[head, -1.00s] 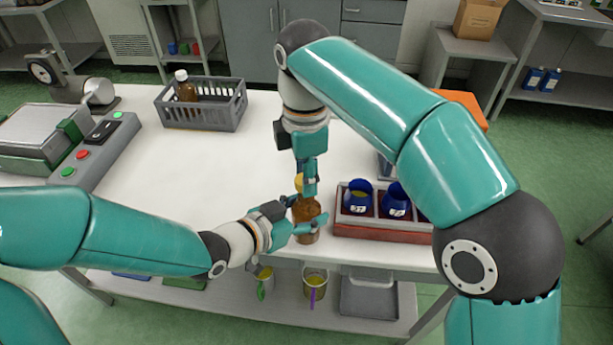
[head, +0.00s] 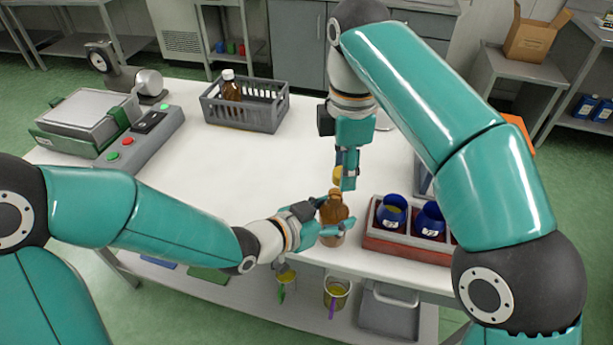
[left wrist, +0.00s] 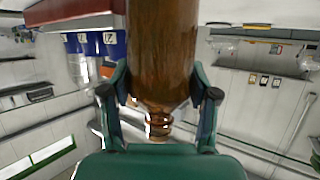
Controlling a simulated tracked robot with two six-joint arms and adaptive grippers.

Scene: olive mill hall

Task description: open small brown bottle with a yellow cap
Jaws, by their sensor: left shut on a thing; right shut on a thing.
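The small brown bottle (head: 334,211) stands upright near the front edge of the white table, its neck bare at the top. My left gripper (head: 337,230) is shut around its body from the left. The left wrist view shows the bottle (left wrist: 160,45) between both fingers, with its threaded neck uncovered. My right gripper (head: 346,180) points down just above the bottle. It is shut on the yellow cap (head: 338,173), which is apart from the neck and partly hidden by the fingers.
A grey crate (head: 262,117) holding another brown bottle (head: 231,88) stands at the back left. The table's middle (head: 235,165) is clear.

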